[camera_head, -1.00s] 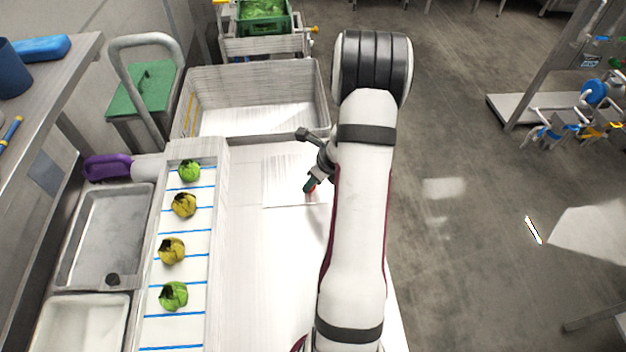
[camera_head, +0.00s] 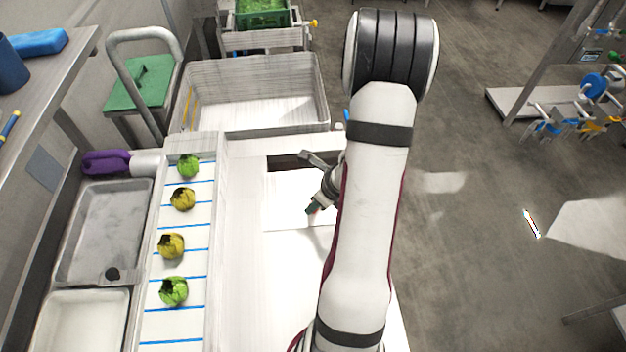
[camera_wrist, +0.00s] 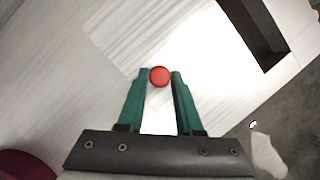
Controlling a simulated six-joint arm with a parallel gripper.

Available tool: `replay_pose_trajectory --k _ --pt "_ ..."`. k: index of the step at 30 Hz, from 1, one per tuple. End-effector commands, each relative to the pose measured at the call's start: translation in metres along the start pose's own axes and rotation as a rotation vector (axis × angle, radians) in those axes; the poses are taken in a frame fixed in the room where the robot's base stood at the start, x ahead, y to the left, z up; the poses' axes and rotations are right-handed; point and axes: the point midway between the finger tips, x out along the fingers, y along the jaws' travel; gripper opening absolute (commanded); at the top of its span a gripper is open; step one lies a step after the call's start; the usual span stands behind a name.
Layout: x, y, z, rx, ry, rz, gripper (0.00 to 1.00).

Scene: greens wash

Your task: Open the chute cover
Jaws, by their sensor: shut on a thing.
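The chute cover (camera_head: 287,203) is a flat white plate on the white worktop, left of my arm. It also shows in the wrist view (camera_wrist: 125,42). A dark opening (camera_head: 305,161) shows at its far edge; the wrist view shows the opening's dark brown inside (camera_wrist: 256,32) at upper right. My gripper (camera_head: 313,208) is at the cover's right part. In the wrist view, its green fingers (camera_wrist: 159,76) are shut on a round red knob (camera_wrist: 159,76), one on each side. My arm hides the cover's right side in the head view.
Left of the worktop, a white belt with blue lines (camera_head: 180,320) carries several green and yellowish heads. A large grey basin (camera_head: 255,75) stands behind. Metal trays (camera_head: 70,250) lie at far left. The floor right of my arm is open.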

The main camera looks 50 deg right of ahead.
Motion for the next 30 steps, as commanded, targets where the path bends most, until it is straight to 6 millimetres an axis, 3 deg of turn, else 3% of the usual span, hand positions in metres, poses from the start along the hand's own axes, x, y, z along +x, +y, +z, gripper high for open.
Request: replay_pose_trajectory --k 6,18,19,23,30 --pt "-0.011 0.029 -0.027 0.003 0.001 0.0 0.0" --pt "-0.013 0.034 -0.032 -0.002 0.002 -0.001 0.0" --pt "-0.013 0.034 -0.032 -0.002 0.002 -0.001 0.4" --pt "-0.013 0.034 -0.032 -0.002 0.002 -0.001 0.63" --pt "-0.013 0.034 -0.031 -0.002 0.002 -0.001 0.64"
